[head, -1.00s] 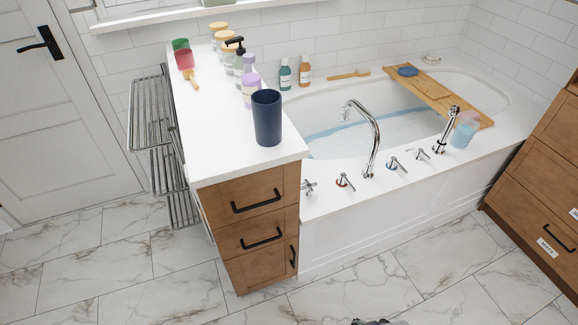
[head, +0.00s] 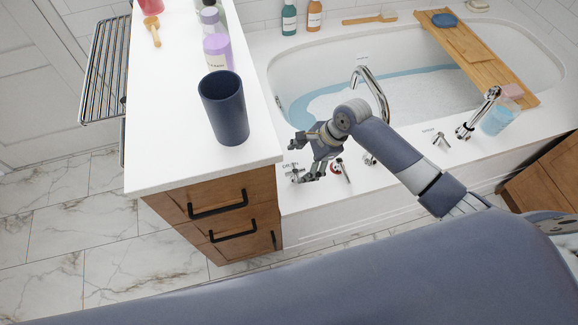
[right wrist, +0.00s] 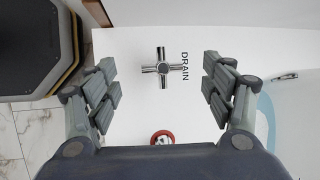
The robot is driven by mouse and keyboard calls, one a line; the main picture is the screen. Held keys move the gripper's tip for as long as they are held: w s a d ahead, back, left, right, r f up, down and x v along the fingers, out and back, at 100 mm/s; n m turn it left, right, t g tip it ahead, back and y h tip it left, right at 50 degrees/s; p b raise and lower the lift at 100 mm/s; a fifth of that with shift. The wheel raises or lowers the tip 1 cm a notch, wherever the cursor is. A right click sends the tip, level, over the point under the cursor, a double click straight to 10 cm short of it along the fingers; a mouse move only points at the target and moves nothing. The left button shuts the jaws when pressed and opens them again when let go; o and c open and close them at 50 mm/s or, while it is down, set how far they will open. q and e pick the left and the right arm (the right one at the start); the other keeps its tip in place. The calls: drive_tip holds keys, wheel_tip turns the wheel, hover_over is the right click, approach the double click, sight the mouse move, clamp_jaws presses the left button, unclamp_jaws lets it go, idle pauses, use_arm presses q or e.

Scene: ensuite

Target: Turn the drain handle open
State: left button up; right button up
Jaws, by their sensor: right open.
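The drain handle (right wrist: 163,68) is a chrome cross on the white tub deck, with the word DRAIN printed beside it. In the right wrist view it sits between my right gripper's two spread fingers (right wrist: 161,88) and appears clear of both. In the head view my right gripper (head: 303,160) is over the near left corner of the deck, beside the drawer cabinet, and partly covers the handle. The gripper is open and empty. Its height above the handle is hard to judge. My left gripper is out of view.
A red-ringed tap handle (right wrist: 162,138) stands near the drain handle. A tall chrome spout (head: 372,90) rises behind my right arm. A dark blue cup (head: 224,108) stands on the white counter (head: 175,150) to the left. A wooden bath tray (head: 480,58) spans the tub.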

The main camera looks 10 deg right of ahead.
sight(289, 173)
drive_tip(key=b+x, duration=0.1)
drive_tip(key=x, duration=0.7)
drive_tip(key=shift+w+f, duration=0.15)
drive_tip(key=shift+f, duration=0.2)
drive_tip(key=c, duration=1.1)
